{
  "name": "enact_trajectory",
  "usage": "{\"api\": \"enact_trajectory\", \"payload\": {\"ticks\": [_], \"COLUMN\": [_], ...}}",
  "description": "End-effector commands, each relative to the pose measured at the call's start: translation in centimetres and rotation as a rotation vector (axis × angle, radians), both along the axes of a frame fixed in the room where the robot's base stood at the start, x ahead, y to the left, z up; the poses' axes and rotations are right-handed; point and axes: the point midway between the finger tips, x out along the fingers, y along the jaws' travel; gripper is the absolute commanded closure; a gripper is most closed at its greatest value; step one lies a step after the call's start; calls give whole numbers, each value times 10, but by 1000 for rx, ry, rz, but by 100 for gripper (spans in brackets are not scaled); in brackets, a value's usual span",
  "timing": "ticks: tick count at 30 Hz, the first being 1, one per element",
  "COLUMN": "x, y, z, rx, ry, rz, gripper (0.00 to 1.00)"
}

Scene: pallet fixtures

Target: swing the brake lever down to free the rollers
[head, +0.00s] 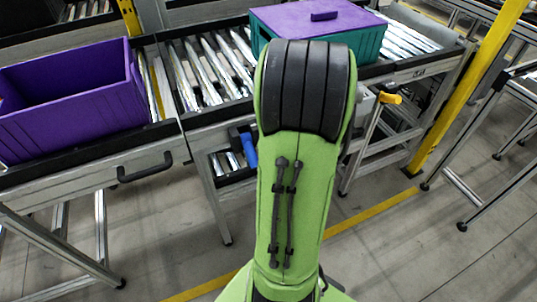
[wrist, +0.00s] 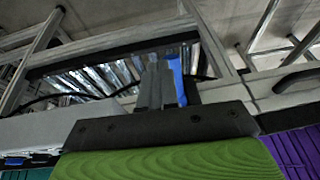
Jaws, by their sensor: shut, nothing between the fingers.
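A blue lever handle (head: 250,152) hangs pointing downward from a black mount (head: 236,137) on the front of the roller conveyor. A yellow handle (head: 390,98) sticks out sideways farther right, by a grey block. Nothing marks which one is the brake lever. In the wrist view, my gripper (wrist: 160,88) is shut and empty, its two fingers close together. A blue part (wrist: 175,76) shows just behind and beside the fingers; whether they touch it I cannot tell. In the head view my arm hides the gripper.
The rollers (head: 205,72) carry a teal crate (head: 370,45) with a purple lid. A purple bin (head: 70,110) stands at the left, above a black pull handle (head: 145,168). A yellow post (head: 470,85) rises at the right. The floor in front is clear.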

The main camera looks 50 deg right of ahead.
Motion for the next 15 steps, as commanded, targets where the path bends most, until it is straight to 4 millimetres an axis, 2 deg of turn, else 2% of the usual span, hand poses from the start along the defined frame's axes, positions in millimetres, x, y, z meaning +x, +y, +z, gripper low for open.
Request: {"api": "enact_trajectory", "payload": {"ticks": [9, 15], "x": [-49, -58], "y": [25, 30], "z": [30, 35], "rx": [-1, 1], "ry": [-3, -2], "rz": [1, 5], "gripper": [100, 100]}}
